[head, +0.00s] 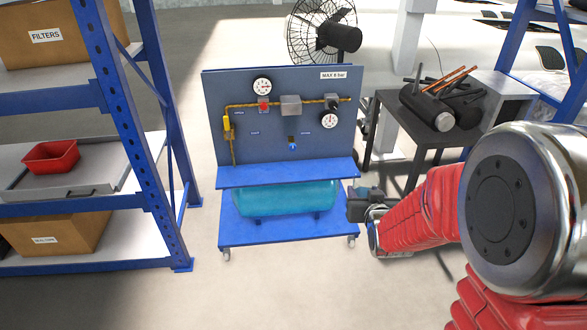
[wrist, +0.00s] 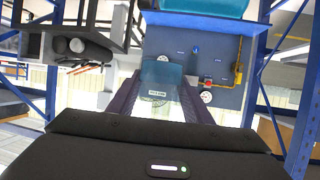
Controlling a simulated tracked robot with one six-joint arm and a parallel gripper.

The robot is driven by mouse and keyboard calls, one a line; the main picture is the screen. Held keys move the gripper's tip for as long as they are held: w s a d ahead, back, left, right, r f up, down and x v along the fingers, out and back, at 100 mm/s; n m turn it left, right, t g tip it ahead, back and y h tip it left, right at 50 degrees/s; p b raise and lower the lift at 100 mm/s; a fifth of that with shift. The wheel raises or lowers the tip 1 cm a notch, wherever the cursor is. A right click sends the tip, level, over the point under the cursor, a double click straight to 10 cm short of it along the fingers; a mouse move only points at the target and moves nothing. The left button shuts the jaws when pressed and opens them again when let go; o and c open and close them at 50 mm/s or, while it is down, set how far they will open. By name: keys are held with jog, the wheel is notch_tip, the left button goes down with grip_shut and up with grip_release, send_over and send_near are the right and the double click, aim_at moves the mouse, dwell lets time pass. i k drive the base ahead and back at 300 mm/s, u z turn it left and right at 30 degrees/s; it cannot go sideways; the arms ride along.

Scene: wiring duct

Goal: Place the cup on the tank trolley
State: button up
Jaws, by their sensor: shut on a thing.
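The tank trolley (head: 290,235) stands mid-floor in the head view, with a blue deck, a teal tank (head: 285,197), a narrow blue ledge above the tank and an upright gauge panel (head: 285,90). My gripper (head: 362,203) is at the trolley's right edge in that view, near ledge height. In the wrist view my gripper (wrist: 158,100) is shut on a translucent, bluish cup (wrist: 160,75) with a small label. The trolley's panel (wrist: 215,65) shows upside down beyond the cup. I cannot make out the cup in the head view.
A blue shelf rack (head: 130,120) with a red bin (head: 50,157) and boxes stands at left. A dark table (head: 420,135) with cylinders and copper rods is behind my arm at right. A fan (head: 325,30) stands behind the panel. Floor in front is clear.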

aim_at(333, 170)
jog(key=i, duration=1.8)
jog(key=u, duration=1.55)
jog(key=k, duration=0.5)
jog(key=z, duration=0.25)
